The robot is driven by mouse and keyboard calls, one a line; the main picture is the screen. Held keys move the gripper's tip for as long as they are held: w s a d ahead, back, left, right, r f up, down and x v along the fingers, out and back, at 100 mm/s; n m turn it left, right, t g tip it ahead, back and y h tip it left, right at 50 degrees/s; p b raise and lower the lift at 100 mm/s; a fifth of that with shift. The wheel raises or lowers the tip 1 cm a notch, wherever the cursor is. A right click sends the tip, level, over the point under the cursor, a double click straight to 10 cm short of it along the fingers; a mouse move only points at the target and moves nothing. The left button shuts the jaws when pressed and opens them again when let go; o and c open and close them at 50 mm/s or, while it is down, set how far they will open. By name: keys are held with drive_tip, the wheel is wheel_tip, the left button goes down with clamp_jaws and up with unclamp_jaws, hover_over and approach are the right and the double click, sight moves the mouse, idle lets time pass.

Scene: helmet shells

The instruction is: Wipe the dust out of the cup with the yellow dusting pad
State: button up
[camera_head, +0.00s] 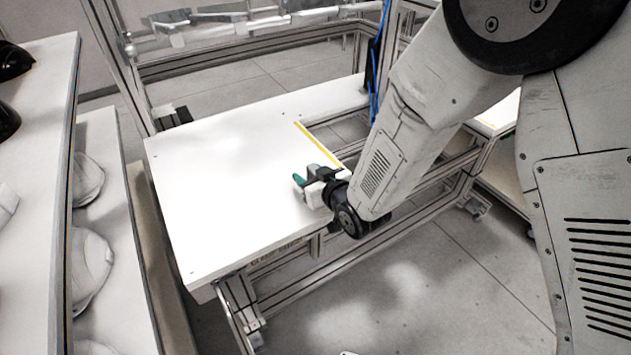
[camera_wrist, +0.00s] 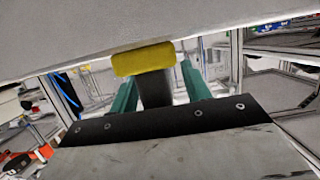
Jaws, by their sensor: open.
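A yellow block that looks like the dusting pad (camera_wrist: 143,60) shows in the wrist view, just beyond my fingertips and against the edge of a grey surface. A dark piece (camera_wrist: 156,88) lies below it between my fingers; I cannot tell whether it is the pad's handle. My gripper (camera_wrist: 159,76) is open, with its two green fingers apart on either side of the dark piece. In the head view my gripper (camera_head: 303,182) is at the right edge of the white table (camera_head: 220,200). No cup or dust can be made out in either view.
A yellow strip (camera_head: 318,145) runs along the table's right edge. The table top looks bare. Shelves at the left hold pale shells (camera_head: 90,265) and dark shells (camera_head: 12,62). Metal frame posts stand behind the table. Open floor (camera_head: 400,290) lies at the front right.

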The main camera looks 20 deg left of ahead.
clamp_jaws()
drive_tip(key=shift+r, duration=0.1)
